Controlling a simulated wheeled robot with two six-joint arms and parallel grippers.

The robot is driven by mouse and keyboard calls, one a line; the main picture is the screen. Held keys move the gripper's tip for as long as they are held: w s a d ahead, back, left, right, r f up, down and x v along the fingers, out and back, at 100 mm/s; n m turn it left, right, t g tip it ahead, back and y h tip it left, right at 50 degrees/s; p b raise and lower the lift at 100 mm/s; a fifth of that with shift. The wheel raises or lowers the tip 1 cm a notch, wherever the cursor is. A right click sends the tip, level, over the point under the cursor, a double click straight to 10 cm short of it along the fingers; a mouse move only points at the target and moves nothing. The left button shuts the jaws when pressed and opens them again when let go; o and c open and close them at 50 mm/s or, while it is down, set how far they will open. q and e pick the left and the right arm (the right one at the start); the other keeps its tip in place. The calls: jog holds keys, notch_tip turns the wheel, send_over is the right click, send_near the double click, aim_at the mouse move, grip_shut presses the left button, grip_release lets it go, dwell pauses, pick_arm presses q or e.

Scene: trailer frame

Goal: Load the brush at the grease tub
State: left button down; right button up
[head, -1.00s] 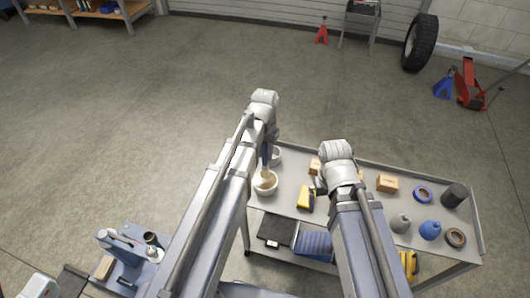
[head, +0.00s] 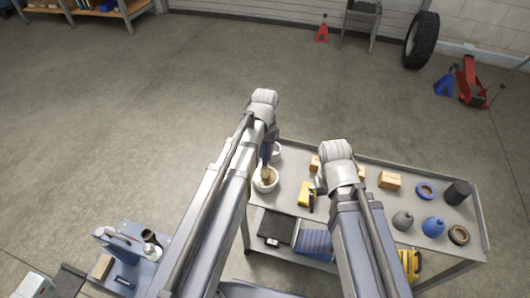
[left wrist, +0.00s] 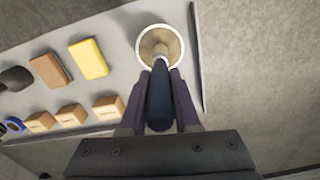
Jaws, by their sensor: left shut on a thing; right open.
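My left gripper (head: 267,148) is shut on the brush, whose dark blue handle (left wrist: 160,100) points down between the fingers in the left wrist view. The grease tub (head: 258,187) is a round white bowl with tan grease, at the left end of the cart; its rim also shows in the left wrist view (left wrist: 140,43). The brush's tan lower end (head: 266,174) is within the tub's outline. I cannot tell how deep the bristles are, as the tip is hidden. My right gripper (head: 318,188) is open above the cart's middle, partly hidden by its own wrist.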

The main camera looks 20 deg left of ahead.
pick_arm(q)
jog(key=shift+f+b, duration=0.5)
jog(key=shift+f, duration=0.05)
dwell(0.4)
jog(key=shift+r, duration=0.1)
dwell(0.4)
notch_tip(320, 180, up, 7)
jog(key=p, duration=0.7)
jog(key=shift+r, duration=0.1)
dwell(0.4)
jog(key=shift+r+p, duration=0.55)
jog(key=shift+p, duration=0.2)
jog(key=shift+f, duration=0.15)
jog(key=shift+f+b, duration=0.1)
jog(key=shift+b, duration=0.2)
notch_tip(320, 180, down, 7)
jog(key=b, duration=0.7)
jog(key=shift+f+b, duration=0.45)
jog(key=shift+f, duration=0.05)
